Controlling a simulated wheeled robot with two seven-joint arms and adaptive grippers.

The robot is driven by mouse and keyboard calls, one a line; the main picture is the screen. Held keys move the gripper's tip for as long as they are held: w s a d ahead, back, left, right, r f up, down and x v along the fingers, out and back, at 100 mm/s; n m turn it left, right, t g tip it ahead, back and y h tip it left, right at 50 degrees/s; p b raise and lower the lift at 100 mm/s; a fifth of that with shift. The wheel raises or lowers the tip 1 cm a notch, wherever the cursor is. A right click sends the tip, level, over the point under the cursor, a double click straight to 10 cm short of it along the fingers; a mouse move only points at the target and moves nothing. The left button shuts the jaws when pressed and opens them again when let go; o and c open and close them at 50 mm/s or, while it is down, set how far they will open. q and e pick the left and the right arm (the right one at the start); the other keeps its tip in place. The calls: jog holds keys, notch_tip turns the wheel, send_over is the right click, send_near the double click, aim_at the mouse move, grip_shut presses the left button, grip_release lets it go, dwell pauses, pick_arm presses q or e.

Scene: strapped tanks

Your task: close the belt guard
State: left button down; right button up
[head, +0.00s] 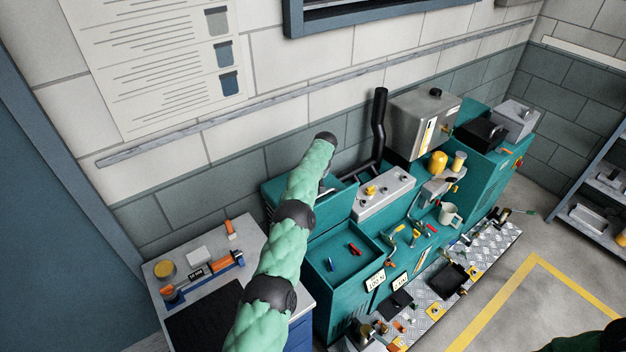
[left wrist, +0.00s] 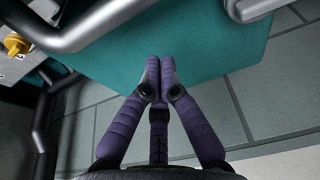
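My left arm reaches over the teal machine in the head view and hides its own gripper there. In the left wrist view my left gripper (left wrist: 160,65) has its fingers together at the tips, with nothing visible between them. A flat teal panel (left wrist: 206,62) lies behind the fingertips; I cannot tell whether they touch it. In the head view a teal housing (head: 335,207) stands beside and partly behind my arm. No part is clearly identifiable as the belt guard, and my arm hides some of this area. My right gripper is not in view.
A black pipe (head: 378,125) rises beside the teal housing. Grey tubes (left wrist: 110,25) pass close to the fingers in the wrist view. A grey battery-like box (head: 384,194) and an open teal tray (head: 345,258) are right of my arm. A side bench (head: 215,290) is at left.

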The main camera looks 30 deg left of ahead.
pick_arm(q)
jog(key=shift+s+d+r+p, duration=0.15)
jog(key=shift+s+d+p, duration=0.15)
jog(key=shift+d+p, duration=0.4)
jog(key=shift+s+d+p, duration=0.2)
jog(key=shift+d+p, duration=0.05)
jog(key=shift+d, duration=0.2)
jog(key=shift+s+d+p, duration=0.2)
jog(key=shift+d, duration=0.25)
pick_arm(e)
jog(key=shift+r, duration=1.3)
pick_arm(q)
jog(key=shift+d, duration=0.1)
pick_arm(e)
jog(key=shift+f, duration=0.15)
